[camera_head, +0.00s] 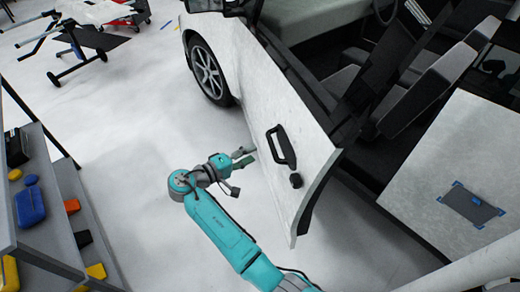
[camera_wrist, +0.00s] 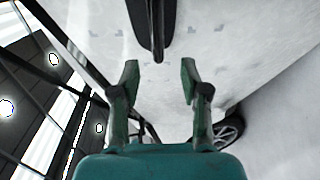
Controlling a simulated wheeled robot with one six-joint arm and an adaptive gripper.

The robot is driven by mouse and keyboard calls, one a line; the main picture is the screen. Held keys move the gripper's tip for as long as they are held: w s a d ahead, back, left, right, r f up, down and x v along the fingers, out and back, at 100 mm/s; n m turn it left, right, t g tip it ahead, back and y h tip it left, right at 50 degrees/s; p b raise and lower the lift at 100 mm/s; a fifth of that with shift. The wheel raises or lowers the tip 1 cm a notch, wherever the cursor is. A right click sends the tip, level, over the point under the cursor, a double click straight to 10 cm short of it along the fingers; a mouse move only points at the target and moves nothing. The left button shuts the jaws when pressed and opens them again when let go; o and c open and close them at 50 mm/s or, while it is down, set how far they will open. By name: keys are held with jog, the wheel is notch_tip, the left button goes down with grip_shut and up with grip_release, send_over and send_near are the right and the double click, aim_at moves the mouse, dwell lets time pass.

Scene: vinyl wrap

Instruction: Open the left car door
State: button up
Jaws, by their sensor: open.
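The left car door (camera_head: 282,130) is a white panel standing swung out from the car body, with the seats showing behind it. Its black handle (camera_head: 281,147) is on the outer face, above a small round black knob (camera_head: 296,181). My gripper (camera_head: 243,157) is open and empty, just left of the handle and apart from it in the head view. In the wrist view my gripper (camera_wrist: 160,80) has its two teal fingers spread. The dark handle (camera_wrist: 155,25) lies beyond the fingertips there, between their lines, with the pale door face (camera_wrist: 235,50) behind.
A shelf rack (camera_head: 40,215) with blue, orange and yellow items stands at the left. A front wheel (camera_head: 208,72) is beyond the door. A stand with panels (camera_head: 75,45) is at the back left. Pale floor (camera_head: 115,130) is clear between the rack and the car.

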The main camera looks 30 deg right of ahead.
jog(key=shift+s+a+r, duration=0.1)
jog(key=shift+a+r, duration=0.05)
jog(key=shift+a, duration=0.9)
jog(key=shift+s+a+r, duration=0.1)
jog(key=shift+a+r, duration=0.05)
jog(key=shift+a, duration=0.85)
